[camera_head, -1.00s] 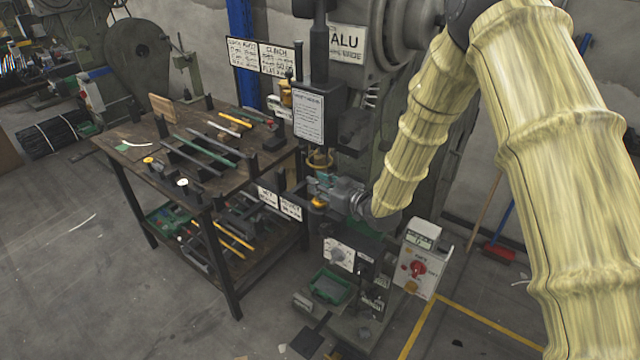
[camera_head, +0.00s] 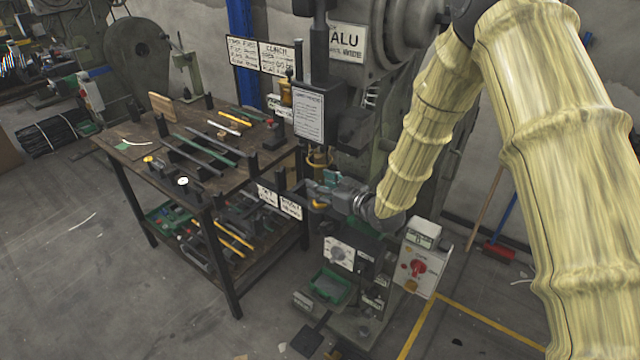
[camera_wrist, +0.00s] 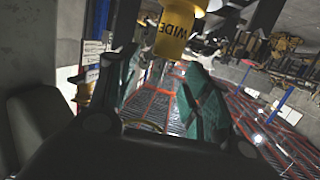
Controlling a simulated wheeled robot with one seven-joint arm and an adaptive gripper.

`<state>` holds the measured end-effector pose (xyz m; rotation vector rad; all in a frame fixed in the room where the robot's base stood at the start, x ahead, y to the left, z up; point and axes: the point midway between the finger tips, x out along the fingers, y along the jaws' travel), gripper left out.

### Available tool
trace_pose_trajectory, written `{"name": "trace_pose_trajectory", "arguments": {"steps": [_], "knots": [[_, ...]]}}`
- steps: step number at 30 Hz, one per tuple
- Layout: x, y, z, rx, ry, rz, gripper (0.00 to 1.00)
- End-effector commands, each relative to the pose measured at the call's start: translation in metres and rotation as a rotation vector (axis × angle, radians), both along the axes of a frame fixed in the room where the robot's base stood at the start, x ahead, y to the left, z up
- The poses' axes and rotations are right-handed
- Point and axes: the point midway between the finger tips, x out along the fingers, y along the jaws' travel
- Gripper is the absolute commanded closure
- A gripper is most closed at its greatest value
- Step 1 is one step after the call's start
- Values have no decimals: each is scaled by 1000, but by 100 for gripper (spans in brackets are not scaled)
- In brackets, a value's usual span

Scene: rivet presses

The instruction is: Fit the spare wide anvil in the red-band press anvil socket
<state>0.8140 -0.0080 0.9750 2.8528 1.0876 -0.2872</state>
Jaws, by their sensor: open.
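My gripper (camera_head: 318,191) is in front of the press (camera_head: 343,100), below its upper tool head. In the wrist view, its two green fingers (camera_wrist: 164,72) are spread apart with a gap between them. A yellow cylinder marked WIDE (camera_wrist: 174,32) shows beyond that gap at the top; I cannot tell whether it touches a finger. In the head view, a brass-yellow part (camera_head: 319,161) sits under the tool head, just above my gripper. The anvil socket is hidden or too small to make out. I see no clear red band on this press.
A dark workbench (camera_head: 130,151) with bars and tools stands left of the press. Small signs (camera_head: 279,201) stand between bench and gripper. A control box with a red knob (camera_head: 417,268) and a green tray (camera_head: 330,286) are below. Open floor lies at the lower left.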

Motion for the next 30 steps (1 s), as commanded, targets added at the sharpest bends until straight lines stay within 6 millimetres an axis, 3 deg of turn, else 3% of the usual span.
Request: {"name": "trace_pose_trajectory", "arguments": {"steps": [18,30], "knots": [[-72,-65,20,1,1,0,51],[-80,-72,23,1,-1,-1,51]]}}
